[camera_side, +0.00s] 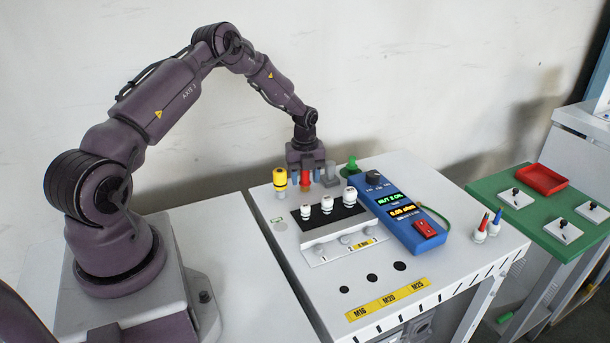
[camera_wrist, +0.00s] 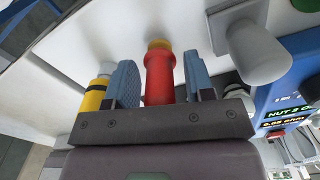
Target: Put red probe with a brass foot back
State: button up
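The red probe (camera_wrist: 160,80) is between the two blue fingers of my gripper (camera_wrist: 160,64) in the wrist view. Its brass foot (camera_wrist: 158,44) points away from the palm, toward the white bench top. A narrow gap shows on each side of the probe, so the fingers look open around it. In the side view my gripper (camera_side: 306,174) is low at the back of the bench, and part of the red probe (camera_side: 305,181) shows below it. Whether the brass foot touches the bench is hidden.
A yellow-capped piece (camera_side: 280,180) stands close left of my gripper; a grey piece (camera_side: 330,176) stands close right. In front are a block (camera_side: 335,232) with white-topped pieces and a blue meter (camera_side: 400,215). The bench (camera_side: 462,268) has dark holes near its front.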

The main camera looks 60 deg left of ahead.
notch_tip(320, 180, up, 12)
jog(key=shift+f, duration=0.1)
jog(key=shift+d+r, duration=0.1)
jog(key=shift+r, duration=0.25)
jog(key=s+d+r+n+t+y, duration=0.1)
jog(key=s+d+r+n, duration=0.25)
jog(key=d+r, duration=0.5)
jog(key=s+d+r+n+t+y, duration=0.1)
jog(key=s+d+r+n, duration=0.1)
jog(key=d+r+n, duration=0.45)
jog(key=s+d+r+n+t+h, duration=0.1)
jog(key=s+d+r+n, duration=0.1)
jog(key=s+d+n, duration=0.3)
jog(key=s+d+r+n+t+h, duration=0.1)
jog(key=s+d+n, duration=0.5)
jog(key=s, duration=0.6)
notch_tip(320, 180, up, 2)
jog(key=shift+d+r+t, duration=0.25)
jog(key=shift+d+t, duration=0.15)
jog(key=shift+t, duration=0.4)
